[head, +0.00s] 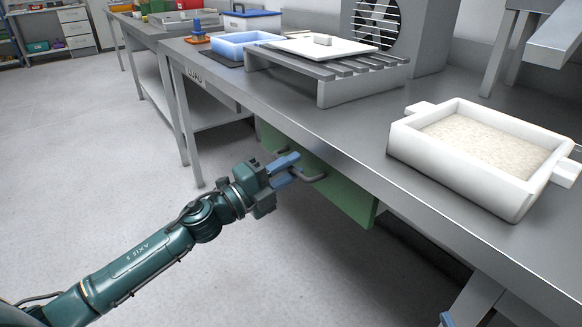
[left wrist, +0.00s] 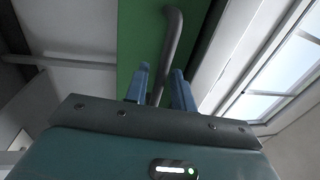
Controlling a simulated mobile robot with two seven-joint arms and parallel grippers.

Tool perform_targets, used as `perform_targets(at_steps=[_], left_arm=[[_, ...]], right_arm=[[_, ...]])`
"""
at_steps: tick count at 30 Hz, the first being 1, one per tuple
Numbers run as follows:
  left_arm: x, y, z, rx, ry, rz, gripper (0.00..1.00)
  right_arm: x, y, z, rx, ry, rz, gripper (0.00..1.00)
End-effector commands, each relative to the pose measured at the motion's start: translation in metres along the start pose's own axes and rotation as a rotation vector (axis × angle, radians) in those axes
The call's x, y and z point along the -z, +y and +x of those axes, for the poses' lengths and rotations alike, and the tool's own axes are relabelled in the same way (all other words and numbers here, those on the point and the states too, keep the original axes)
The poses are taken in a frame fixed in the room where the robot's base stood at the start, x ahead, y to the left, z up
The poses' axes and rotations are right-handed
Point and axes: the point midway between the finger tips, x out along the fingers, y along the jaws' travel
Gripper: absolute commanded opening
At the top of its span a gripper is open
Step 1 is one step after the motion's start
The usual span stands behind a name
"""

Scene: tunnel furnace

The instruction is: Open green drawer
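The green drawer (head: 345,195) hangs under the front edge of the grey workbench and looks shut. Its grey bar handle (head: 316,177) sticks out from the front. My left gripper (head: 294,167) is at the handle, its two blue fingers apart. In the left wrist view, the handle (left wrist: 172,45) runs down between the left gripper's fingers (left wrist: 160,88), with narrow gaps on both sides. The green drawer front (left wrist: 138,40) lies behind it. A blue tip at the bottom edge of the head view may be my right gripper (head: 446,318); its state does not show.
On the workbench (head: 300,125) stand a white tray of pale grains (head: 408,150), a slatted rack (head: 365,90) with a white lid-like plate (head: 318,46), and a blue bin (head: 232,50). A bench leg (head: 186,140) stands left of the drawer. The floor before it is clear.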

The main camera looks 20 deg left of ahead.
Motion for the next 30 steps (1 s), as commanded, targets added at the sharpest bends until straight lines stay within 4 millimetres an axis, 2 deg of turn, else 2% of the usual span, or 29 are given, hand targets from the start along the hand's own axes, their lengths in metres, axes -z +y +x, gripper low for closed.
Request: perform_targets(at_steps=[11,21,30], left_arm=[[0.0002,0.0001,0.0061,0.000,0.000,0.000,0.25],[0.0002,0.0001,0.0058,0.000,0.000,0.000,0.00],[0.0002,0.0002,0.0057,-0.001,0.001,0.000,0.00]], right_arm=[[-0.0005,-0.0001,-0.0001,0.000,-0.001,0.000,0.67],[-0.0007,0.0000,-0.0001,0.000,-0.002,-0.001,0.67],[-0.0008,0.0002,-0.0002,0.000,-0.002,-0.001,0.67]])
